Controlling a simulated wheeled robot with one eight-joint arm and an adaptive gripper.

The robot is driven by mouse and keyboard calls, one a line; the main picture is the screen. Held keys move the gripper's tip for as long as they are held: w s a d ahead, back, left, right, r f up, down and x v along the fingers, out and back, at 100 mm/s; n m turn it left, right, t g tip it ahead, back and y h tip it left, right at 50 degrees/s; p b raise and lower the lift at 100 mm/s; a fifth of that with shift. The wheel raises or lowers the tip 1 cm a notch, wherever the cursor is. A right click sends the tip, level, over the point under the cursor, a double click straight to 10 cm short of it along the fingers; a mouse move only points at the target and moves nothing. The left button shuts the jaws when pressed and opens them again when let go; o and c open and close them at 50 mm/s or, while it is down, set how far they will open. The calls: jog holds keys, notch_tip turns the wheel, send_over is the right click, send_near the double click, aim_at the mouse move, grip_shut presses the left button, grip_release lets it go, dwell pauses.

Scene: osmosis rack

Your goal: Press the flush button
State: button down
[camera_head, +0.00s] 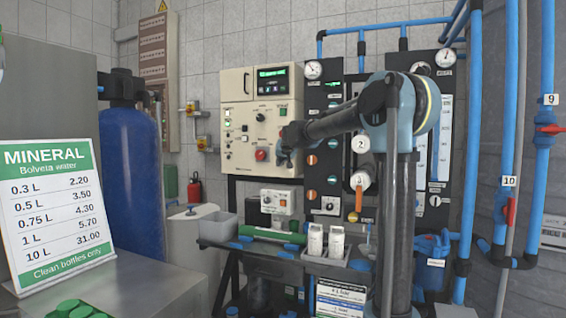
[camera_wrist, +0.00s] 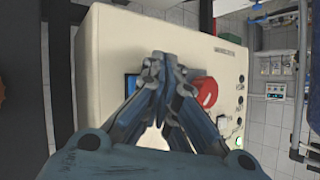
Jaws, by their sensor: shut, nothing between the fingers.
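A cream control box (camera_head: 236,112) hangs on the tiled wall in the head view. It has a lit display (camera_head: 272,79), several small buttons and knobs, and a red round button (camera_head: 261,155). No label reading "flush" is legible, so I cannot tell which button it is. My gripper (camera_head: 284,153) is at the box's lower right, just right of the red button. In the wrist view my gripper (camera_wrist: 163,62) is shut and empty in front of a cream box face (camera_wrist: 110,50). A red round button (camera_wrist: 205,92) shows right of the fingers. The fingers hide part of the face; contact is unclear.
A smaller cream box (camera_head: 278,201) sits below. Gauges and valves fill the dark panel (camera_head: 398,62) at right, with blue pipes (camera_head: 473,130) beside it. A bench with a grey bin (camera_head: 217,228) and white bottles (camera_head: 315,240) stands below. A price sign (camera_head: 55,210) stands front left.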

jog(key=shift+w+d, duration=0.3)
jog(key=shift+w, duration=0.45)
dwell(1.4)
jog(key=shift+s, duration=0.1)
jog(key=shift+s+a, duration=0.35)
jog(key=shift+s, duration=0.35)
jog(key=shift+s+a, duration=0.3)
jog(key=shift+s, duration=0.5)
jog(key=shift+s+a, duration=0.25)
jog(key=shift+s, duration=0.55)
jog(key=shift+s+a, duration=0.3)
jog(key=shift+s, duration=0.5)
